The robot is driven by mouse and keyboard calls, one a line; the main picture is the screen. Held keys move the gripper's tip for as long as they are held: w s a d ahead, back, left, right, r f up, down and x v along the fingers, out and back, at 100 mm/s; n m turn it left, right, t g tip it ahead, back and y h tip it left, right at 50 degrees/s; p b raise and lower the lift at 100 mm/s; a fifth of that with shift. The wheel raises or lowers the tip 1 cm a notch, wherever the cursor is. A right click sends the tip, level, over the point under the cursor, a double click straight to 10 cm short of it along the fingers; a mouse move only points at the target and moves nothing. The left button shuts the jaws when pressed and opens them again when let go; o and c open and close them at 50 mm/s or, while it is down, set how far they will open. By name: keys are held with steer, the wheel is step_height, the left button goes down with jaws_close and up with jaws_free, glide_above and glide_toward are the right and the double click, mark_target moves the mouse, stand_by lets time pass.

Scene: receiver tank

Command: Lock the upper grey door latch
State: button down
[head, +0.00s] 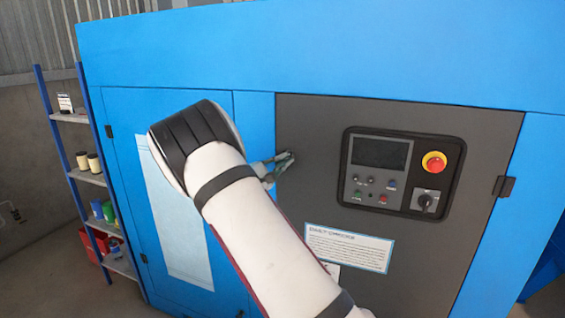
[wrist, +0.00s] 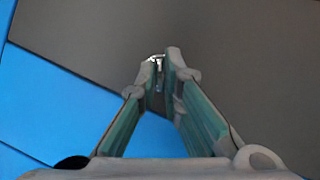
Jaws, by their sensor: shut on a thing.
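The grey door (head: 310,130) is the dark panel on the front of the blue cabinet, and it looks shut. The upper latch (wrist: 157,59) is a small metallic piece near the door's left edge, showing between my fingertips in the wrist view. My gripper (head: 285,162) is at the upper left part of the grey door, and in the wrist view my gripper (wrist: 160,72) has its fingertips closed around the latch. In the head view the latch is hidden by the fingers. I cannot tell the latch's turned position.
The control panel (head: 400,172) with a red emergency button (head: 433,162) is right of my gripper. A hinge (head: 504,186) is on the grey door's right edge. A blue door (head: 115,180) is at left, beside a shelf rack (head: 85,176) with several containers. A label (head: 348,247) is below the panel.

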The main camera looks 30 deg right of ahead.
steer(key=m+y, duration=0.1)
steer(key=m, duration=0.3)
steer(key=shift+m+g+y, duration=0.4)
stand_by(0.4)
steer(key=c, duration=1.7)
jaws_free()
steer(key=v, duration=1.2)
steer(key=shift+w+a+r, duration=0.1)
steer(key=shift+r, duration=0.05)
steer(key=shift+m, duration=0.3)
